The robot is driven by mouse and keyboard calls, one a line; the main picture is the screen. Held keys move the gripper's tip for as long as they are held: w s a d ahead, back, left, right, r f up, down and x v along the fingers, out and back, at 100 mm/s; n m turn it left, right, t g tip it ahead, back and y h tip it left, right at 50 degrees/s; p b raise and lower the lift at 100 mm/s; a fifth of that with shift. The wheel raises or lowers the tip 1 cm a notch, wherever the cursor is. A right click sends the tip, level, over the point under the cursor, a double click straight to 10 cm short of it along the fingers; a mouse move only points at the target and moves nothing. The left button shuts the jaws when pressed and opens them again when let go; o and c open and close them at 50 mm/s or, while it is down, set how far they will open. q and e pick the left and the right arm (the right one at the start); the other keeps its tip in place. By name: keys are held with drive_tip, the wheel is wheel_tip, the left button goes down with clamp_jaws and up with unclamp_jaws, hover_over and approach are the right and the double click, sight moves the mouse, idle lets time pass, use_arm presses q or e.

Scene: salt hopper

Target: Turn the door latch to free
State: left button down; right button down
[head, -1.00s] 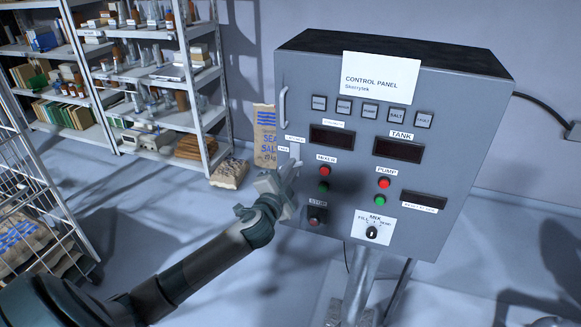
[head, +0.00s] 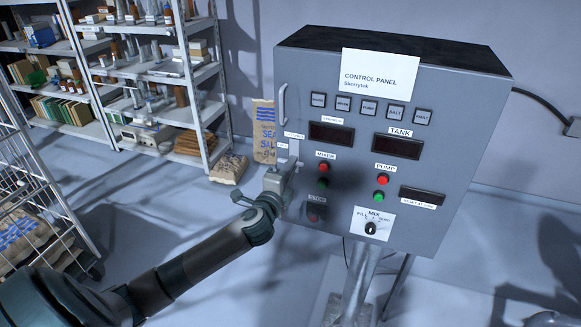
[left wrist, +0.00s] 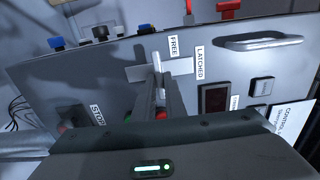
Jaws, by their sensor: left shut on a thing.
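The door latch (head: 294,149) is a light grey bar on the left side of the control panel door (head: 345,205). In the left wrist view the latch (left wrist: 182,67) lies across the fingertips, with one end near the LATCHED label (left wrist: 199,62). The FREE label (left wrist: 173,45) is beside it. In the head view the bar stands about upright. My left gripper (head: 280,176) is shut on the latch; its fingers also show in the left wrist view (left wrist: 160,82) and hide part of the bar. My right gripper is not in view.
A door handle (head: 283,106) is above the latch. Red and green buttons (head: 323,168) and the mix knob (head: 370,228) sit to the right. Shelves (head: 150,75) and a salt sack (head: 264,130) stand behind on the left. The floor left of the panel is partly clear.

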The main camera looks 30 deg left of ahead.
use_arm(q)
drive_tip(key=c, duration=1.8)
unclamp_jaws()
drive_tip(key=shift+b+v, duration=3.3)
drive_tip(key=shift+v, duration=5.4)
drive_tip(key=shift+a+f, duration=0.1)
drive_tip(key=shift+f, duration=0.05)
